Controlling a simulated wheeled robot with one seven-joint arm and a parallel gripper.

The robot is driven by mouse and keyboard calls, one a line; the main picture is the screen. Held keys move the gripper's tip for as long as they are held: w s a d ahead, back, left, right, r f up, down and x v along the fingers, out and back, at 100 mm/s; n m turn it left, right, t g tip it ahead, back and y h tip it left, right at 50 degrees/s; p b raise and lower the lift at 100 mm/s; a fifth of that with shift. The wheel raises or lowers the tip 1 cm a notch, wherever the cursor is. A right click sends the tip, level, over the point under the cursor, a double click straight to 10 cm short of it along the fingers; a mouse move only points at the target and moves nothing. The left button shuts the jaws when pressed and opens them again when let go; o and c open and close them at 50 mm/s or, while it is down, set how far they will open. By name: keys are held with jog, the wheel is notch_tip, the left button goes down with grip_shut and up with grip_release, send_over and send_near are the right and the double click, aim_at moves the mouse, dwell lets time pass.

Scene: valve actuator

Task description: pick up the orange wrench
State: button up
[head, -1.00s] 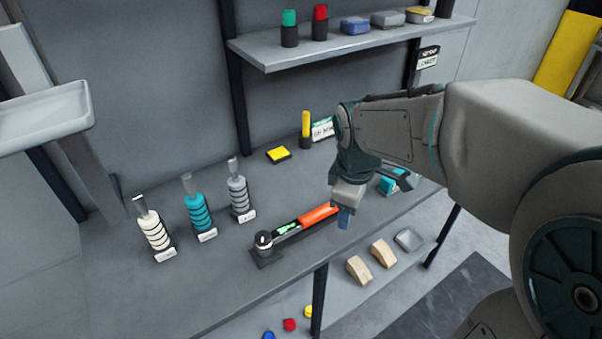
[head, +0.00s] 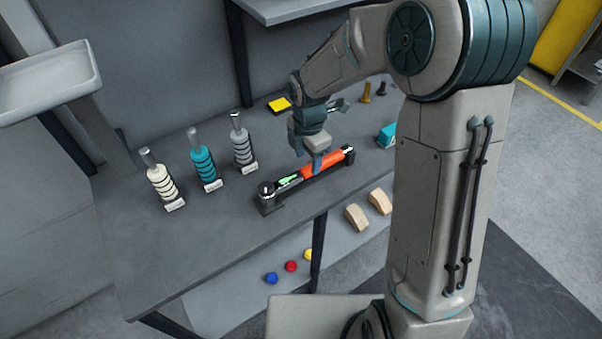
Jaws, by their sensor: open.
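The orange wrench (head: 330,162) lies on the worktop. My gripper (head: 317,163) is open and points down at the handle's left part. Its fingers overlap the handle in the picture. I cannot tell whether they touch it or stand just above it. The fingers hide a little of the handle.
The grey worktop (head: 150,250) is clear at its front left. Cream (head: 163,181), teal (head: 203,162) and grey (head: 242,144) ringed tools stand left of the wrench. A shelf (head: 290,8) overhangs the back.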

aim_at(308, 168)
jog(key=shift+w+d+f+p, duration=0.1)
jog(key=shift+f+p, duration=0.3)
jog(key=shift+f, duration=1.25)
jog(key=shift+w+f+p, duration=0.1)
jog(key=shift+f+p, duration=0.25)
jog(key=shift+f, duration=1.25)
grip_shut()
jog(key=shift+r, duration=0.1)
